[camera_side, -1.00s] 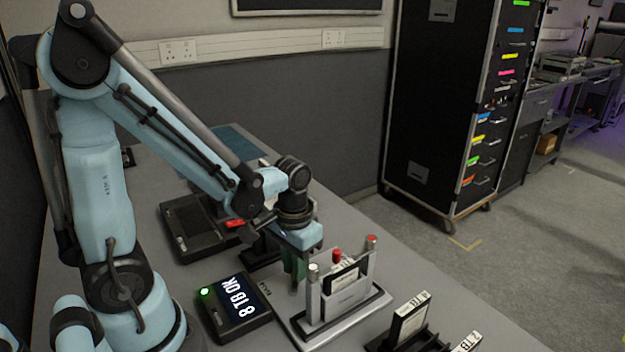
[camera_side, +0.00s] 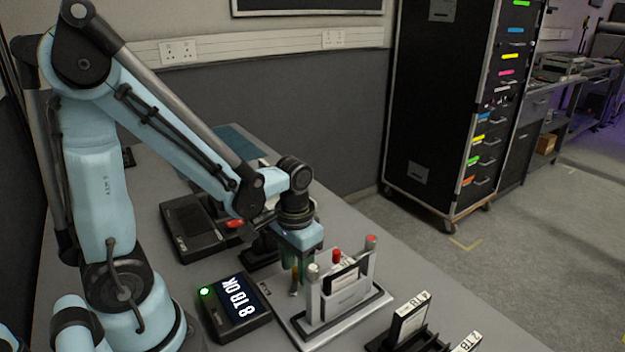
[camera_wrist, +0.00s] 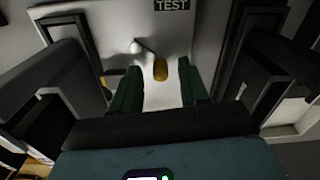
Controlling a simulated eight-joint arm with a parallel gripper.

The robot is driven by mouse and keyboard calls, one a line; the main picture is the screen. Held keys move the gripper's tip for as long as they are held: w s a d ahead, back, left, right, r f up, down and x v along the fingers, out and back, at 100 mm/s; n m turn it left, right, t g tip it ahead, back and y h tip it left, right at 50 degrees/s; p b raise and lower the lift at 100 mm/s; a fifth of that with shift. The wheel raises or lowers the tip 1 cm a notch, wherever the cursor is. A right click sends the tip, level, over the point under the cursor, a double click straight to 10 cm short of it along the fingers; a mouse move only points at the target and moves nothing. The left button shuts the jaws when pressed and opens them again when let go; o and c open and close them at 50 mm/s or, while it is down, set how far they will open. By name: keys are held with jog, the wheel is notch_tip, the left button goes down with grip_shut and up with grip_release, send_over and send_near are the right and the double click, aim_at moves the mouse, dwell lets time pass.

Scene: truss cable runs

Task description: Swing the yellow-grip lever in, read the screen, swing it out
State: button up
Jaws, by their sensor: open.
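The lever's yellow grip (camera_wrist: 161,69) stands between the two green fingers of my gripper (camera_wrist: 160,78) in the wrist view, with a gap on each side. The grip also shows in the side view (camera_side: 295,272), just in front of the fingers. My gripper is open and empty beside the test fixture (camera_side: 372,304). The fixture holds an upright black cartridge with a white label (camera_side: 341,276) between its posts. The screen unit (camera_side: 236,308) has a lit green lamp and white sideways text that seems to read "8 TB OK".
A black rack (camera_side: 425,344) with labelled cartridges (camera_side: 410,317) stands at the lower right. A dark case (camera_side: 195,225) lies behind the screen unit. Red-capped posts (camera_side: 371,243) rise from the fixture close to my gripper. The table to the right of the fixture's rear is clear.

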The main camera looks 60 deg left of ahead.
aim_at(296, 268)
jog(key=shift+r, duration=0.1)
notch_tip(296, 268, up, 12)
dwell(0.9)
jog(key=t, duration=0.2)
jog(key=d+m+t, duration=0.1)
jog(key=t, duration=0.1)
jog(key=w+d+f+t, duration=0.1)
jog(key=t, duration=0.2)
jog(key=shift+w+d+m, duration=0.1)
jog(key=shift+d+m, duration=0.15)
jog(key=shift+m, duration=0.05)
dwell(0.8)
